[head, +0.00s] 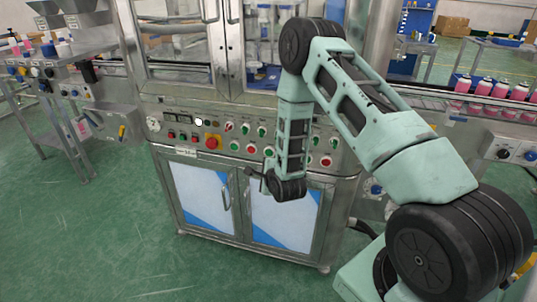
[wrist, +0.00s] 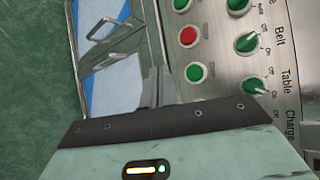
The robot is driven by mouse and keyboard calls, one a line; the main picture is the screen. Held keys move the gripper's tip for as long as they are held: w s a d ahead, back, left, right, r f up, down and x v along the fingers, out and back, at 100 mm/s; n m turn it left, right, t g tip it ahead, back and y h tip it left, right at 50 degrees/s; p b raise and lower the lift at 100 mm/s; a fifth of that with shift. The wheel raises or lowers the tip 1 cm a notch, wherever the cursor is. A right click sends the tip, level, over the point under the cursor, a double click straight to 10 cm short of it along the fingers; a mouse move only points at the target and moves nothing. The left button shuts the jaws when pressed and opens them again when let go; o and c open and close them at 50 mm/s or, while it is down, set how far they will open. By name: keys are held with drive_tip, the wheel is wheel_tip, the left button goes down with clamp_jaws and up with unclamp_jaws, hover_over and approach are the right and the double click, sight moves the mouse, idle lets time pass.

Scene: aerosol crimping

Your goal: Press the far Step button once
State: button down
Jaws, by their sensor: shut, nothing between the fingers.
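The machine's front panel (head: 222,153) carries a row of round push buttons under a row of knobs. No Step label is legible, so I cannot tell which button is the far Step one. In the head view a green button (head: 234,145), a red button (head: 251,148) and a green button (head: 268,150) sit left of my arm. My gripper (head: 257,175) is shut and empty, low in front of the panel. In the wrist view its fingertips (wrist: 156,76) lie beside a green button (wrist: 194,72), with a red button (wrist: 188,36) beyond; contact is not visible.
A large red mushroom button (head: 212,141) sits further left. Green knobs (wrist: 247,42) labelled Belt, Table and Charge are close to the buttons. Cabinet doors (head: 285,219) with handles are below the panel. My arm hides part of the panel. Conveyors with bottles (head: 484,88) stand right.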

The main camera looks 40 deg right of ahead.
sight(269, 153)
drive_tip(key=w+d, duration=0.4)
drive_tip(key=d, duration=0.1)
drive_tip(key=shift+w+d, duration=0.15)
drive_tip(key=shift+d, duration=0.05)
drive_tip(key=shift+w+d+b, duration=0.1)
drive_tip(key=shift+b, duration=0.2)
idle(1.8)
drive_tip(key=shift+w+d, duration=0.15)
drive_tip(key=shift+d, duration=0.1)
